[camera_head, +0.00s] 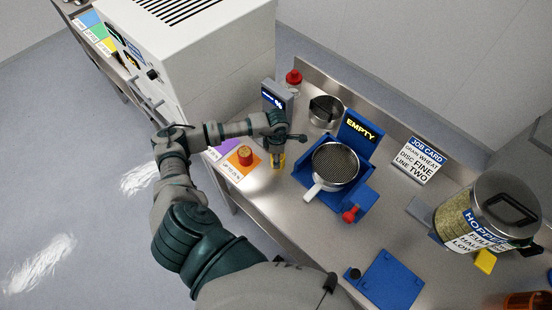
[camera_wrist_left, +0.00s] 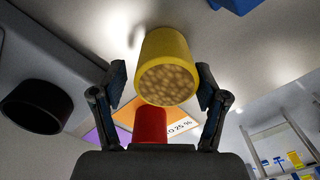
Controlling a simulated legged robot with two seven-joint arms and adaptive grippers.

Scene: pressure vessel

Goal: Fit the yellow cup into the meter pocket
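The yellow cup (camera_wrist_left: 167,52), full of pale brown grain, shows between the fingers of my left gripper (camera_wrist_left: 161,84) in the left wrist view. The fingers are spread, with a gap at the cup's left side; whether the right finger touches it I cannot tell. My right gripper is in neither view.
A red weight-like piece (camera_head: 245,155) sits on an orange card left of the cup. To the right are a blue stand (camera_head: 350,203) with a sieve pan (camera_head: 335,166), a metal bowl (camera_head: 326,111) and a hopper (camera_head: 485,215).

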